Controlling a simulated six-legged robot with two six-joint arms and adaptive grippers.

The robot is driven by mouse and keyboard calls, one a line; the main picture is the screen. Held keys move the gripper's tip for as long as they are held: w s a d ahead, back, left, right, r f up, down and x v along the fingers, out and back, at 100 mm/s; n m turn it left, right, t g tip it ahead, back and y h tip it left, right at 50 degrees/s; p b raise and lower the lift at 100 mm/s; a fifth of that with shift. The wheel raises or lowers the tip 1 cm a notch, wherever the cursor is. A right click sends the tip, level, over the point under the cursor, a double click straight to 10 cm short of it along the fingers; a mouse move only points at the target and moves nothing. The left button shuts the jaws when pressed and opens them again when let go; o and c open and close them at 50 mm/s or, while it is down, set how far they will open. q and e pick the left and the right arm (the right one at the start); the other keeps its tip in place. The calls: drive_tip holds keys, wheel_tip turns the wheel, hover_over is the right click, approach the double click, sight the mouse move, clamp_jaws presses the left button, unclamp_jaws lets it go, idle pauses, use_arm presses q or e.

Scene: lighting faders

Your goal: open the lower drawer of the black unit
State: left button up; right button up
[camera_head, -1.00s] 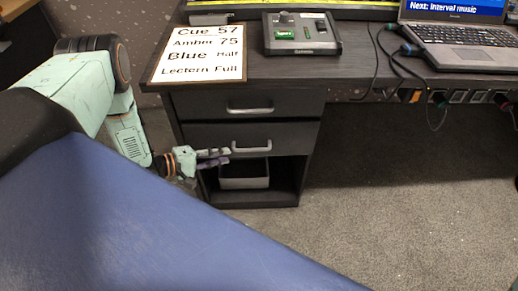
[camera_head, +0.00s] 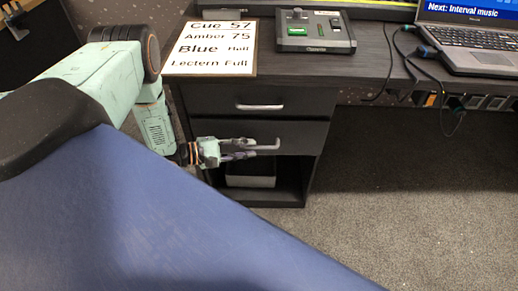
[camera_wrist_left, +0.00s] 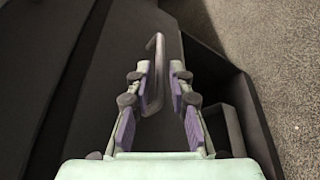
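The black unit (camera_head: 180,110) stands under the desk. Its lower drawer (camera_head: 305,137) looks shut, with a grey bar handle (camera_head: 270,147). My left gripper (camera_head: 252,148) reaches in from the left, with its fingertips at the handle. The fingers hide part of the handle in the head view. My right gripper is not in view.
The upper drawer (camera_head: 225,102) is shut above. A grey bin (camera_head: 250,181) sits in the open shelf below. A cue sheet (camera_head: 210,62), fader box (camera_head: 315,46) and laptop (camera_head: 480,60) lie on the desk. Carpet (camera_head: 400,220) at right is clear.

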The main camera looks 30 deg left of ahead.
sight(254, 147)
use_arm(q)
drive_tip(key=shift+b+x, duration=0.6)
drive_tip(key=shift+x, duration=1.45)
drive_tip(key=shift+c, duration=0.3)
clamp_jaws()
